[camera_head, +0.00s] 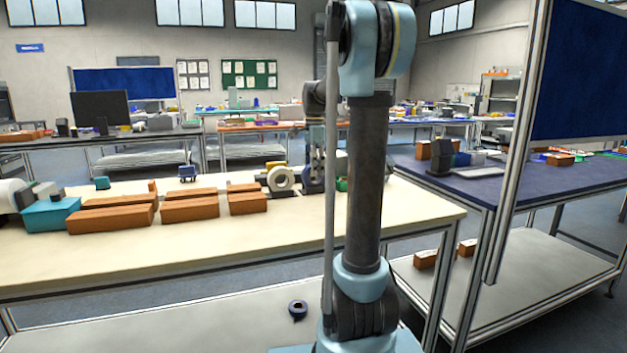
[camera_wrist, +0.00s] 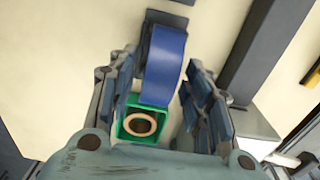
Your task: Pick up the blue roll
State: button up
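The blue roll (camera_wrist: 165,62) stands on edge in the wrist view, reaching down between the two fingers of my gripper (camera_wrist: 160,95). The fingers are apart, one on each side of the roll, with a visible gap on the right side; on the left the finger is close, and I cannot tell whether it touches. In the head view the blue roll (camera_head: 311,179) stands on the cream table beside a white roll, below my gripper (camera_head: 318,160), partly hidden by my arm.
A green box (camera_wrist: 122,128) with a tan ring in it lies close by the fingers. The white roll (camera_head: 281,180) is just left of the blue one. Several brown boxes (camera_head: 190,206) and a teal box (camera_head: 50,214) stand farther left. The table's front (camera_head: 200,250) is clear.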

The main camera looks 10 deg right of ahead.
grip_shut()
jog(key=shift+r, duration=0.1)
